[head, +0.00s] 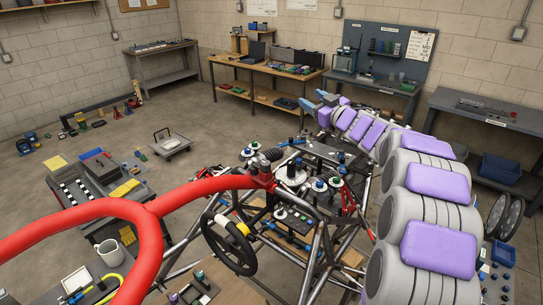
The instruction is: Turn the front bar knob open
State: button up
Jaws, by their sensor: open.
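The tube chassis (312,262) stands at the centre, with red-padded bars across its near left side. Several small knobs and fittings sit on it, including a dark fitting (262,166) at the end of the red bar and blue-capped knobs (320,185) near the middle. I cannot tell which one is the front bar knob. My arm runs from the lower right up past the chassis. My gripper (319,100) is small and far off at its end, beyond the chassis fittings, and open. No held object shows, and its fingertips are hard to make out.
A steering wheel (230,244) and tubes crowd the chassis. A cart with boxes (100,195) stands at the left. Workbenches (262,75) line the back wall. A low dolly (170,146) lies on the floor, with open floor around it.

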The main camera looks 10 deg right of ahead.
jog(key=a+f+n+g+y+p, duration=0.1)
jog(key=a+f+n+g+y, duration=0.1)
jog(key=n+y, duration=0.15)
jog(key=n+g+y+p, duration=0.45)
jog(key=g+y, duration=0.35)
jog(key=g, duration=0.3)
send_near(267, 163)
jog(key=shift+h, duration=0.25)
jog(key=x, duration=1.1)
jog(key=shift+a+f, duration=0.1)
jog(key=shift+a, duration=0.05)
jog(key=shift+d, duration=0.7)
jog(key=c, duration=0.3)
jog(key=shift+d, duration=0.15)
jog(key=shift+c, duration=0.9)
jog(key=shift+s, duration=0.1)
jog(key=c, duration=0.5)
